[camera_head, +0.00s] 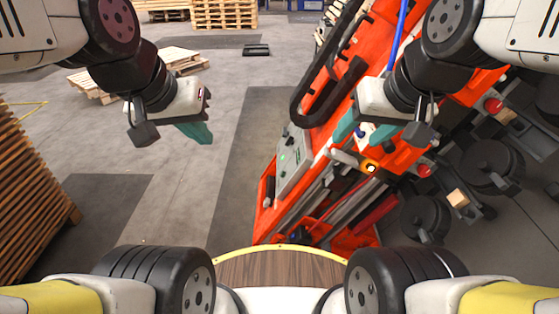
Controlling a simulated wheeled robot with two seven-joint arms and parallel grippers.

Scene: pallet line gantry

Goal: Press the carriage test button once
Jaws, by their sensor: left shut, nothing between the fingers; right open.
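A grey control panel (288,172) is fixed to the left side of the orange machine frame (322,135). It carries small green marks or buttons, too small to read. A round part with a glowing orange ring (370,168) sits on the frame further right. I cannot tell which of these is the carriage test button. My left gripper (205,138) is shut and empty over the floor, left of and apart from the panel. My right gripper (362,130) is open above the orange frame, right of the panel, with its teal fingers apart. A small blue and white part shows between or behind them.
Black wheels or rollers (425,218) and red knobs (493,105) are at the right. A tall stack of wooden boards (30,200) stands at the left. Pallets (225,14) lie at the back. The floor (215,95) between the stack and the machine is clear.

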